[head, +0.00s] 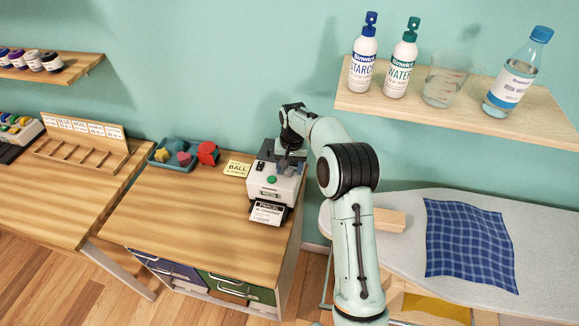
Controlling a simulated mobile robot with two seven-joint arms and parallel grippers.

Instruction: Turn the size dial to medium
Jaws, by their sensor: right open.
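A small white machine (274,184) stands on the right part of the wooden desk, with a green button on its front. A printed label (268,213) sticks out below its front. I cannot make out the size dial or its setting; it may be hidden or too small. My right gripper (287,160) is open over the top of the machine, pointing down, and covers part of it. I cannot tell whether its fingers touch anything. My left gripper is not in view.
Left of the machine are a yellow card (237,169) and a blue tray (160,161) with coloured pieces. Right is an ironing board (400,255) with blue checked cloth (467,243). Above it, a wall shelf (400,107) holds bottles. The desk's front is clear.

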